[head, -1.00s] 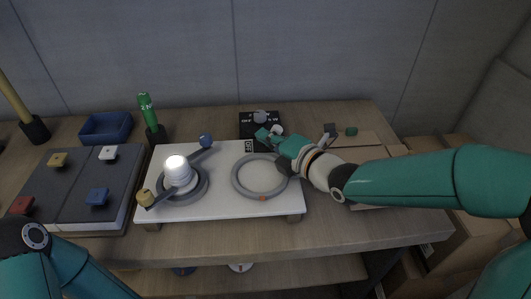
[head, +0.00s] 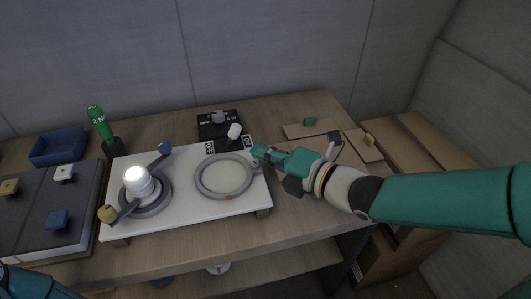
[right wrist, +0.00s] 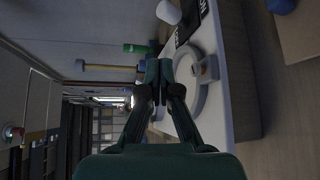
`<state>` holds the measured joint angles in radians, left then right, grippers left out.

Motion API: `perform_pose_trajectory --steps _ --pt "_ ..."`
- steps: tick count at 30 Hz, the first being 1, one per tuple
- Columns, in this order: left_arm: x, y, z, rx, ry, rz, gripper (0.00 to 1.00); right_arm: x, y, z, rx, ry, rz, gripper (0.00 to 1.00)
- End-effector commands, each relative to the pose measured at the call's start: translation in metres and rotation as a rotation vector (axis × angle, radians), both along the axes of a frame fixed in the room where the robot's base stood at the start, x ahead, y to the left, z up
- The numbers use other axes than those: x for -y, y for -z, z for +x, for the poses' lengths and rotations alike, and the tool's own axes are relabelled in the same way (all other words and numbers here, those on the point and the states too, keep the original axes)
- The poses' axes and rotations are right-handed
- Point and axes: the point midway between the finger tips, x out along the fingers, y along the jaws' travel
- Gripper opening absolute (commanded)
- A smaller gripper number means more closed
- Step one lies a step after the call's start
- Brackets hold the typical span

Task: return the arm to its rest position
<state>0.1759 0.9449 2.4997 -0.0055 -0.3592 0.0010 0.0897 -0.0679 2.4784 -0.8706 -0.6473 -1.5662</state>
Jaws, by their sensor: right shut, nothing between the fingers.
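My right gripper (head: 262,154) is teal and reaches in from the right in the head view. It is shut and empty, at the right edge of the white board (head: 190,208), beside the grey ring (head: 224,176). In the right wrist view its two fingers (right wrist: 160,62) are together with nothing between them. My left arm (head: 35,284) shows only as a teal piece at the lower left corner of the head view. Its gripper is out of the picture.
A lit white dome (head: 139,181) with a lever stands on the board's left. A black switch box (head: 212,128) is behind the board. A green-handled tool (head: 100,123), a blue bin (head: 57,147) and cardboard pieces (head: 305,129) lie around. Bare tabletop shows at the front.

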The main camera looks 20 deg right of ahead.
Motion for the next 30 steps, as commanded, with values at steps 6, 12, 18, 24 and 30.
perform_pose_trajectory --steps 6,12,18,24,30 --pt "0.0 0.0 0.0 0.0 0.0 0.0 0.4 0.003 -0.001 -0.006 0.0 0.0 0.0 0.0" --pt "0.0 0.0 0.0 0.0 0.0 0.0 0.4 0.003 -0.001 -0.006 0.0 -0.001 0.0 0.0" --pt "0.0 0.0 0.0 0.0 0.0 0.0 0.4 0.003 -0.001 -0.006 0.0 0.0 -0.001 0.0" --pt "0.0 -0.023 0.0 0.0 0.0 0.0 0.4 0.003 -0.025 -0.006 0.0 0.0 -0.001 0.0" --pt "0.0 -0.056 0.0 0.0 0.0 0.0 0.4 0.003 -0.057 -0.006 0.0 0.0 -0.001 0.0"
